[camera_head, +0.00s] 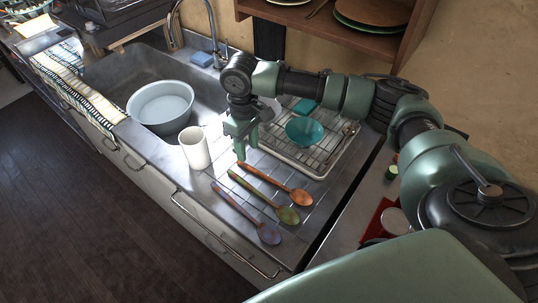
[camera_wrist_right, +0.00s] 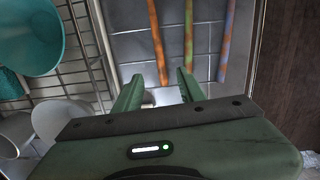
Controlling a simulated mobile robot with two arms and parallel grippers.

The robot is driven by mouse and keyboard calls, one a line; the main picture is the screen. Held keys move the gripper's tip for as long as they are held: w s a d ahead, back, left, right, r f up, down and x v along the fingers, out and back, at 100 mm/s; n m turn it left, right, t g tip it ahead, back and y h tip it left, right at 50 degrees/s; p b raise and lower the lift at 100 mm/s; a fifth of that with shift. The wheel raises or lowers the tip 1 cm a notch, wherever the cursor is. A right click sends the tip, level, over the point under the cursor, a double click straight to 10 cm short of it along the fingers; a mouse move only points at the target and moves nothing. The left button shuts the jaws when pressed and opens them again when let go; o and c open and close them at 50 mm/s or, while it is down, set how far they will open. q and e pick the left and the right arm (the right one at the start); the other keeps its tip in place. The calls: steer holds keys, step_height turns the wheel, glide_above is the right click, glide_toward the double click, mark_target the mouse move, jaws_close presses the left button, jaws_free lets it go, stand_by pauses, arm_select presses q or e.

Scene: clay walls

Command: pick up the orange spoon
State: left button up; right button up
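The orange spoon (camera_head: 275,184) lies on the steel counter, the farthest back of three spoons, its bowl toward the right. In the right wrist view its handle (camera_wrist_right: 157,40) runs down to between the fingertips. My right gripper (camera_head: 240,150) is open and points down above the handle end. In the right wrist view its two fingers (camera_wrist_right: 159,82) are spread with nothing held between them. Whether they touch the spoon I cannot tell. My left gripper is not in view.
A green spoon (camera_head: 262,196) and a purple-blue spoon (camera_head: 248,214) lie beside it. A white cup (camera_head: 194,148) stands left of the gripper. A dish rack (camera_head: 318,160) with a teal bowl (camera_head: 304,130) is behind. A basin (camera_head: 160,106) sits in the sink.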

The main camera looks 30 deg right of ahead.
mark_target(251, 167)
steer(key=shift+w+d+f, duration=0.1)
steer(key=shift+d+f, duration=0.1)
steer(key=shift+f, duration=0.25)
steer(key=shift+s+a+f+p, duration=0.15)
steer(key=shift+s+f+p, duration=0.15)
steer(key=shift+f, duration=0.3)
steer(key=shift+s+a+f+p, duration=0.1)
steer(key=shift+s+f+p, duration=0.2)
steer(key=shift+f, duration=0.3)
step_height(251, 167, down, 3)
steer(key=shift+w+d+r, duration=0.1)
steer(key=shift+f, duration=0.5)
jaws_close()
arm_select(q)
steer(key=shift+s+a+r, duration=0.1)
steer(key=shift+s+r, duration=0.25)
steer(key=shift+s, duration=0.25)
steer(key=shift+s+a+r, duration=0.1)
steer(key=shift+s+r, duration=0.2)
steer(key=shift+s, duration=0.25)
